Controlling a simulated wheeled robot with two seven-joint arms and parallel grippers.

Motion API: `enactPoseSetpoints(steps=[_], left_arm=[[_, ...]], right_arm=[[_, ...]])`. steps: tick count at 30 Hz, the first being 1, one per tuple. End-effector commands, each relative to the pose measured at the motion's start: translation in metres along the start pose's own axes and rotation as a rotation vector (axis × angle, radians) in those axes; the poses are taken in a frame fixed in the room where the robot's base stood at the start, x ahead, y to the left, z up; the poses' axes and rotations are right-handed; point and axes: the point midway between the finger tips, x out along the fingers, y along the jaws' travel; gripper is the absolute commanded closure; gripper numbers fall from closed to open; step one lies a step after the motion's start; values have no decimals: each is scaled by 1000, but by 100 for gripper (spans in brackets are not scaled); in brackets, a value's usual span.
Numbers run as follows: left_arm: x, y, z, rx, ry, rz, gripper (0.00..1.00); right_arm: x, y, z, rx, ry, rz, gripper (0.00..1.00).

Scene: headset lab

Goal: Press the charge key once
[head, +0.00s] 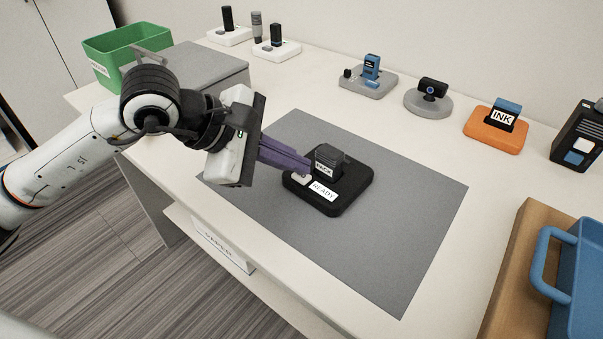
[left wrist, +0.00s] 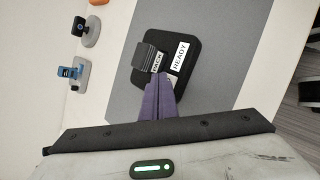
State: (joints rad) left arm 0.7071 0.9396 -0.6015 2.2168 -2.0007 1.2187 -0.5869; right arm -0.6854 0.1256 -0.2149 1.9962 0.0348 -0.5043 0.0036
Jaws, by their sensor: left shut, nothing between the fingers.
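A black dock (head: 352,193) sits on the grey mat (head: 400,225). It carries a dark ribbed block with a small white label (head: 323,168), a white READY label (head: 323,191) and a small pale key (head: 300,179) at its left corner. In the left wrist view the dock (left wrist: 140,77) lies just beyond my fingertips, which partly cover its near edge. My left gripper (head: 307,170) is shut and empty, its purple fingers together. The tips are right at the key; I cannot tell whether they touch it. My right gripper is not in view.
Along the table's back stand a grey stand with a blue device (head: 371,68), a round-based camera (head: 433,88), an orange INK stand (head: 495,137) and a black box (head: 580,138). A blue tray (head: 580,270) is at right, a green bin (head: 110,45) at left.

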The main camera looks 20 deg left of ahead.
Motion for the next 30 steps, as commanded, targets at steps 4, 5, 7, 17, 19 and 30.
enactPoseSetpoints(steps=[4, 5, 7, 17, 19, 30], left_arm=[[2, -1, -1, 0, 1, -1, 100], [2, -1, -1, 0, 1, -1, 100], [2, -2, -2, 0, 1, -1, 100], [2, -2, -2, -1, 1, -2, 100], [2, -2, -2, 0, 1, -2, 100], [-10, 7, 7, 1, 1, 0, 100]], right_arm=[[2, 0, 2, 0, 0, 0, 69], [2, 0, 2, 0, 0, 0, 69], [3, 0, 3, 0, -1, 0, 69], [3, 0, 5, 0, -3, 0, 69], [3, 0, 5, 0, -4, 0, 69], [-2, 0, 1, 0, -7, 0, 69]])
